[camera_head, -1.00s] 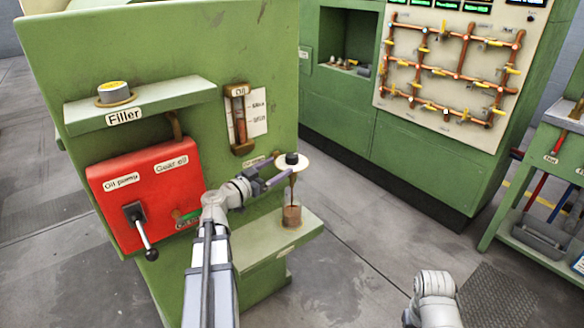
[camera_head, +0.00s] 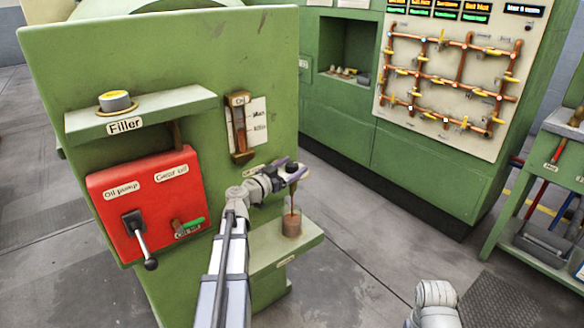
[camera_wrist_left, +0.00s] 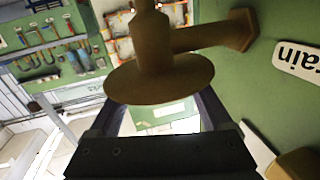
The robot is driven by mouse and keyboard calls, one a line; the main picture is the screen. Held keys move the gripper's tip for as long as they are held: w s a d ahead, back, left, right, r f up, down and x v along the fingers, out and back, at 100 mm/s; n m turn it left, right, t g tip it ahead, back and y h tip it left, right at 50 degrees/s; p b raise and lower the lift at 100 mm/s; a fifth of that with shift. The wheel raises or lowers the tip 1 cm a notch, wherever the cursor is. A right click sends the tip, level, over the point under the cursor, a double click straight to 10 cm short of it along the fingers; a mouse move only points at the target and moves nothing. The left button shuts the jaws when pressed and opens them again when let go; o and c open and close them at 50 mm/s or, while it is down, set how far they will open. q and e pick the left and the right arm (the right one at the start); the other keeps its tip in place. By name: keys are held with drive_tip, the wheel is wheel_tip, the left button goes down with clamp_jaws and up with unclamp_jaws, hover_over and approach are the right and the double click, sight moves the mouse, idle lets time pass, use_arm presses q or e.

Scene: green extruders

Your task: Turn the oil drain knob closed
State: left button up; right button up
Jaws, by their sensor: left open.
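The oil drain (camera_head: 292,178) sticks out from the green machine's front, with a dark knob (camera_head: 291,166) on top. In the left wrist view, which is upside down, the drain's brown disc (camera_wrist_left: 160,80) and pipe (camera_wrist_left: 203,36) fill the upper middle. My left gripper (camera_head: 292,174) is at the knob, its open fingers to either side of the drain top. The disc hides the knob and part of the fingers in the wrist view, so I cannot tell whether they touch the knob. A glass of brown liquid (camera_head: 291,224) stands under the drain, with a thin dark stream above it.
A small green shelf (camera_head: 262,256) holds the glass. A red panel (camera_head: 150,170) with a black lever (camera_head: 138,238) and a green-handled valve (camera_head: 190,224) is left of my arm. An oil gauge (camera_head: 239,128) is above.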

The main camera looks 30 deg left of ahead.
use_arm(q)
drive_tip(key=shift+c, duration=0.3)
clamp_jaws()
idle(0.3)
drive_tip(key=shift+d+y, duration=0.15)
drive_tip(key=shift+y, duration=0.15)
drive_tip(key=n+y, duration=0.3)
drive_tip(key=y, duration=0.1)
drive_tip(key=shift+s+d, duration=0.1)
drive_tip(key=n+g+y, duration=0.1)
drive_tip(key=n+y, duration=0.1)
drive_tip(key=y, duration=0.1)
drive_tip(key=n+g+y, duration=0.1)
drive_tip(key=n+y, duration=0.1)
drive_tip(key=y, duration=0.1)
drive_tip(key=n+g+y, duration=0.1)
drive_tip(key=n+y, duration=0.1)
drive_tip(key=y, duration=0.1)
drive_tip(key=shift+w, duration=0.25)
drive_tip(key=n+g+y, duration=0.5)
drive_tip(key=g, duration=0.1)
drive_tip(key=shift+w+n+y, duration=0.15)
drive_tip(key=shift+n+y, duration=0.15)
drive_tip(key=shift+s+a+n+g+y, duration=0.1)
drive_tip(key=shift+n+g+y, duration=0.35)
drive_tip(key=shift+n+g, duration=0.6)
drive_tip(key=shift+s+a+n+g+y, duration=0.1)
drive_tip(key=shift+n+g+y, duration=0.45)
drive_tip(key=shift+g, duration=1.1)
